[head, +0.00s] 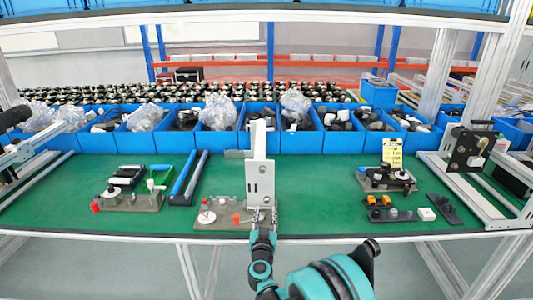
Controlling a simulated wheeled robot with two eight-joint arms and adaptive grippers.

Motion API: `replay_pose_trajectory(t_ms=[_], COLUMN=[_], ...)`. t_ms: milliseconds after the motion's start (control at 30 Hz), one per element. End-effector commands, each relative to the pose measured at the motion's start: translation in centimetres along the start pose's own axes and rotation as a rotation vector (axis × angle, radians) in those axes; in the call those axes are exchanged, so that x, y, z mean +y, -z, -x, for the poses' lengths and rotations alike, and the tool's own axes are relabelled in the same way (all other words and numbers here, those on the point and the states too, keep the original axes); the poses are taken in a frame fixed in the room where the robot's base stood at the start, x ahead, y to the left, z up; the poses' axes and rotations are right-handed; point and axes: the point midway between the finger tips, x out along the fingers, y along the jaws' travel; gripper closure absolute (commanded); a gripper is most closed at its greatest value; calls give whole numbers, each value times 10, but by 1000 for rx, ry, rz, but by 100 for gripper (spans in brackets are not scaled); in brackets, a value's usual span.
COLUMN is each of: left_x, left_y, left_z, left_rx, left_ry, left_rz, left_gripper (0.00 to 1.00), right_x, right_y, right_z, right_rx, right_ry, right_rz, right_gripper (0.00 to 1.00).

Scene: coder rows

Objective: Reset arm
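My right arm comes in from the bottom centre, with teal and dark links. My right gripper (264,217) is small and partly lost against the grey fixture at the table's front edge; I cannot make out its fingers or whether anything is between them. A light grey upright plate (260,178) stands just above it in the picture, and I cannot tell whether they touch. My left gripper is not in view.
The green table (320,190) holds a grey fixture (222,214), another fixture with red knobs (130,200), blue-handled tools (188,178) and small parts on the right (390,213). Blue bins (344,140) line the back. A metal frame (470,190) stands right. The middle right is clear.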

Motion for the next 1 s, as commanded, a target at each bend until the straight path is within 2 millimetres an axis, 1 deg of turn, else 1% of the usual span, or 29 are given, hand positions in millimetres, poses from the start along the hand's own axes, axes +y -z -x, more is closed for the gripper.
replay_pose_trajectory(t_ms=[67,167,200,267,300,367,400,467,500,567,600,667,700,767,800,867,900,1000], left_x=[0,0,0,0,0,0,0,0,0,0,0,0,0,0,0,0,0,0], left_y=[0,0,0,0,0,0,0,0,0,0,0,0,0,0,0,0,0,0], left_z=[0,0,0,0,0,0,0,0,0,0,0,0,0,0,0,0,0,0], left_rx=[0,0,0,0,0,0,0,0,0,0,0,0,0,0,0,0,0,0], left_ry=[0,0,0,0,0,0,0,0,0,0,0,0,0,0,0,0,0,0], left_rz=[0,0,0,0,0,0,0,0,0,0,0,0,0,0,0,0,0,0], left_gripper=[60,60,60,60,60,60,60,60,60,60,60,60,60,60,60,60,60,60], right_x=[1,0,-1,-1,-1,0,3,7,12,21,28,42,53,71,84,106,120,154], right_y=[20,60,77,101,114,128,134,140,141,139,135,126,119,105,95,80,69,47], right_z=[2,10,16,28,38,54,65,85,99,121,137,162,180,207,226,254,273,314], right_rx=[15,39,43,38,26,-3,-30,-82,-122,-191,-243,-327,-385,-478,-542,-634,-692,-814], right_ry=[28,100,138,199,239,293,324,365,386,409,417,418,410,387,363,316,279,180], right_rz=[0,-1,1,7,11,20,26,37,44,56,63,73,79,85,89,92,94,93], right_gripper=[67,67,67,67,67,67,67,67,67,67,67,67,67,67,67,67,67,67])
